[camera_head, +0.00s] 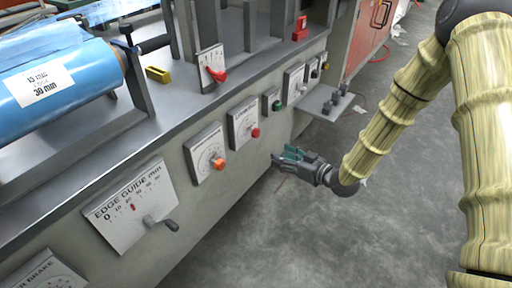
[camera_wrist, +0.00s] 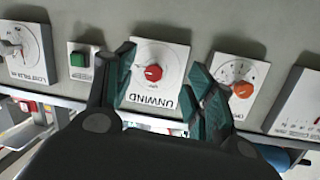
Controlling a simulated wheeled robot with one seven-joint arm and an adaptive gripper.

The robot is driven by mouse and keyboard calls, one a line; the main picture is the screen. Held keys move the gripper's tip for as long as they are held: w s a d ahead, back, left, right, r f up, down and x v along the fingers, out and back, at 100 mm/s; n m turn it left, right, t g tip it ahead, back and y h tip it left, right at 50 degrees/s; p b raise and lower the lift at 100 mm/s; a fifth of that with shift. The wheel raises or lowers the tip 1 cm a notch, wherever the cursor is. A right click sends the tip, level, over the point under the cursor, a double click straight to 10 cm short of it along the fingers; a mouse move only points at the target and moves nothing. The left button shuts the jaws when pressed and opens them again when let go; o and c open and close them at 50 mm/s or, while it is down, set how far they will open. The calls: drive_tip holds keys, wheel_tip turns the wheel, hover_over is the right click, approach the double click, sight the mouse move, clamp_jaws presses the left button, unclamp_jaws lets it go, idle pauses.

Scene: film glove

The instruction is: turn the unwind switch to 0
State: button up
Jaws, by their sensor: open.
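The unwind switch is a red knob (camera_wrist: 153,72) on a white plate (camera_wrist: 160,52) marked UNWIND, which appears upside down in the wrist view. In the head view its red knob (camera_head: 256,133) is on the front of the machine, between the orange knob and the green button. My gripper (camera_wrist: 161,62) is open and empty, with its dark green fingers on either side of the knob in the wrist view. In the head view my gripper (camera_head: 283,157) is apart from the panel, right of and below the knob. The knob's exact setting is too small to read.
An orange knob (camera_head: 218,163) and the edge guide plate with its lever (camera_head: 150,219) are to the left. A green button (camera_head: 277,105) and more dials are to the right. A blue roll (camera_head: 60,85) lies above. The floor is open.

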sight(258, 135)
drive_tip(key=w+a+n+y+b, duration=0.1)
drive_tip(key=w+a+b, duration=0.1)
drive_tip(key=w+a+r+n+y+b, duration=0.1)
drive_tip(key=w+a+b, duration=0.2)
drive_tip(key=w+a+r+b, duration=0.1)
drive_tip(key=w+a+b, duration=0.1)
drive_tip(key=w+a, duration=0.1)
drive_tip(key=shift+w+a+n+y+b, duration=0.2)
drive_tip(key=shift+w+n+y+b, duration=0.05)
drive_tip(key=shift+n+y+b, duration=0.15)
drive_tip(key=shift+w+a+r, duration=0.15)
drive_tip(key=shift+w+a, duration=0.25)
drive_tip(key=shift+a, duration=0.15)
drive_tip(key=c, duration=1)
